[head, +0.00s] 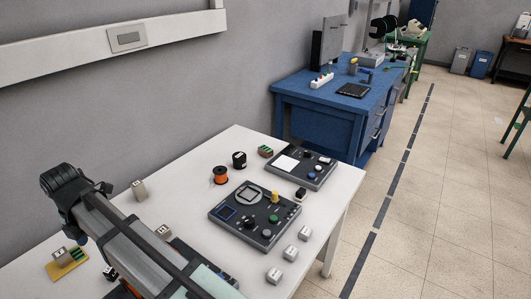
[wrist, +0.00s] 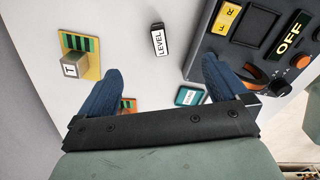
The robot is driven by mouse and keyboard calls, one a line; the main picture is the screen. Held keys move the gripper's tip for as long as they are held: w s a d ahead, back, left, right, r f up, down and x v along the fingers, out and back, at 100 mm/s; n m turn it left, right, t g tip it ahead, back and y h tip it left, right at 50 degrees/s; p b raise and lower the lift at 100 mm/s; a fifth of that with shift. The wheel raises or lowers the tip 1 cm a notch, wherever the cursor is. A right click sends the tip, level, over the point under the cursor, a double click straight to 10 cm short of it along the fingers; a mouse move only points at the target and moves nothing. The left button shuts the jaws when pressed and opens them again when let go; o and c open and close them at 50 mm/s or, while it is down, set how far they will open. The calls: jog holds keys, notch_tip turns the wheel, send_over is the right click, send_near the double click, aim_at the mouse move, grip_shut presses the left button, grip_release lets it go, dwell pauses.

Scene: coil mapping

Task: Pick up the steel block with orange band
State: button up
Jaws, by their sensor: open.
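My gripper (wrist: 160,68) is open in the wrist view, its two blue fingers wide apart with nothing between the tips. I cannot pick out for sure a steel block with an orange band. Small pale grey blocks stand on the white table in the head view, one upright (head: 139,190) and one by my arm (head: 163,232); their bands are too small to read. In the wrist view a grey block marked T (wrist: 74,64) sits on a yellow-green board (wrist: 88,43). A small orange patch (wrist: 127,104) shows beside the left finger, mostly hidden by my gripper.
A black-and-white LEVEL block (wrist: 159,40) lies ahead of the fingers, a teal-labelled block (wrist: 189,95) near the right one. A dark control panel (wrist: 225,45) is at right. Other panels (head: 236,222), an orange spool (head: 220,175) and several grey cubes (head: 290,253) occupy the table.

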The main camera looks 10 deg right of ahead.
jog(key=w+d+m, duration=0.5)
jog(key=w+d, duration=1.6)
jog(key=d, duration=0.5)
jog(key=w+d+m, duration=0.4)
jog(key=w+d, duration=1.7)
jog(key=d, duration=0.4)
jog(key=r+n, duration=0.1)
jog(key=n, duration=0.1)
send_over(265, 148)
jog(key=f, duration=0.7)
jog(key=shift+s+d+f, duration=0.1)
jog(key=shift+s+f, duration=0.15)
jog(key=shift+s, duration=0.05)
jog(key=shift+w+f, duration=0.15)
jog(key=shift+f, duration=1.3)
jog(key=shift+w+f, duration=0.1)
jog(key=shift+f, duration=1.35)
jog(key=shift+c, duration=0.4)
jog(key=c, duration=1.5)
